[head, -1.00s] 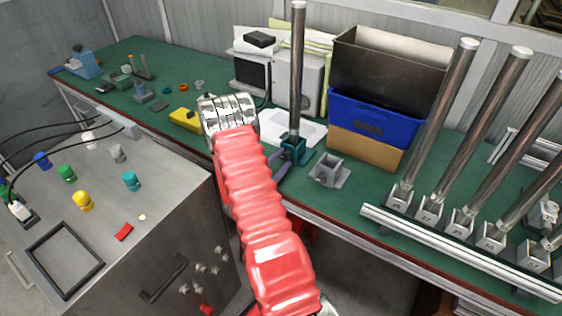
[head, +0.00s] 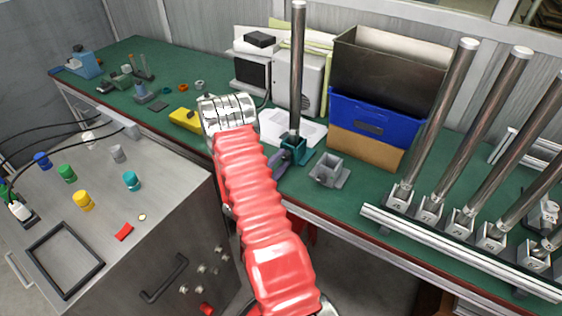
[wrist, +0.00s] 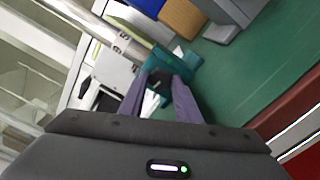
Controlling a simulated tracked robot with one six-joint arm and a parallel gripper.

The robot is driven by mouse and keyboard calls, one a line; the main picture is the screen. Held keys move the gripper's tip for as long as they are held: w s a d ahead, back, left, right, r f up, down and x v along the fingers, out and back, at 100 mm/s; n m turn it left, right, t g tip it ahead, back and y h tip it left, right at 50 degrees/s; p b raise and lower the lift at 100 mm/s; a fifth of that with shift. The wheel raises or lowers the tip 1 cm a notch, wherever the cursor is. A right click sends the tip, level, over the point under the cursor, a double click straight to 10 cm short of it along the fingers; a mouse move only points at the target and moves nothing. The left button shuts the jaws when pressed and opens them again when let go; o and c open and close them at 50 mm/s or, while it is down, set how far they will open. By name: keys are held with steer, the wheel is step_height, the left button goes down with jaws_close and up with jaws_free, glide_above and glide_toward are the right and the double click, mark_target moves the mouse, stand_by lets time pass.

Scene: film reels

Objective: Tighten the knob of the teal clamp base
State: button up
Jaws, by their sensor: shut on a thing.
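The teal clamp base (head: 296,149) stands on the green bench with an upright metal pole (head: 297,70) in it. In the wrist view the teal base (wrist: 186,66) is at top centre, with the pole (wrist: 112,36) running to the upper left. My gripper (head: 284,156) reaches the base's left side, mostly behind my red arm. In the wrist view my gripper's purple fingers (wrist: 160,82) are closed around the dark knob (wrist: 160,77) on the base. The knob is partly hidden by the fingertips, and its threads are not visible.
An empty grey clamp base (head: 328,170) stands close on the right. A blue bin (head: 375,118) and cardboard box (head: 362,149) are behind it. A rack (head: 450,250) of several poles is at right. A yellow object (head: 185,119) lies left of my wrist.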

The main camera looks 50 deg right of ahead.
steer(key=m, duration=0.4)
steer(key=shift+s+f, duration=0.15)
steer(key=m, duration=0.4)
steer(key=shift+f+m, duration=0.1)
steer(key=shift+m, duration=0.2)
steer(key=m, duration=0.4)
steer(key=shift+f+m, duration=0.1)
steer(key=shift+m, duration=0.2)
steer(key=m, duration=1.2)
steer(key=shift+a+m, duration=0.1)
steer(key=shift+m, duration=0.2)
steer(key=m, duration=0.4)
steer(key=shift+m, duration=2.3)
